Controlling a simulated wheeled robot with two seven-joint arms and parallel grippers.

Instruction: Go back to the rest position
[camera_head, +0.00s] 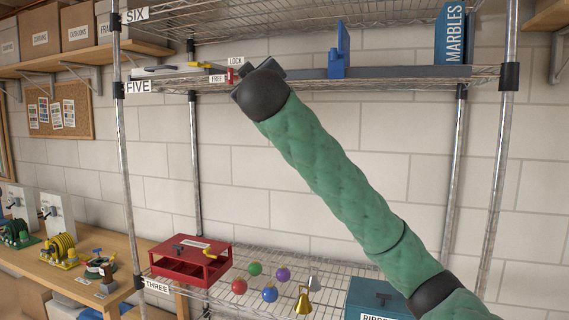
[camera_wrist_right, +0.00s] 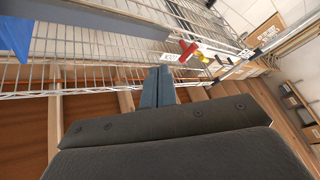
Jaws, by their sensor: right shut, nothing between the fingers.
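My right arm (camera_head: 335,185) reaches up from the lower right in a green sleeve to the shelf marked FIVE. My right gripper (camera_wrist_right: 159,75) is shut and empty, its two blue-grey fingers together in the right wrist view. In the head view the dark wrist mostly hides it. The fingertips point toward the wire shelf edge, near a red lever (camera_wrist_right: 188,50) but apart from it. The red lever also shows in the head view (camera_head: 231,76), between the FREE and LOCK labels, just left of my wrist. My left gripper is not in view.
A blue upright piece (camera_head: 338,52) stands on a grey rail on the shelf. A yellow handle (camera_head: 203,65) lies left of the lever. Below, shelf THREE holds a red box (camera_head: 190,262), several coloured balls, a gold bell (camera_head: 303,300) and a teal box (camera_head: 372,296).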

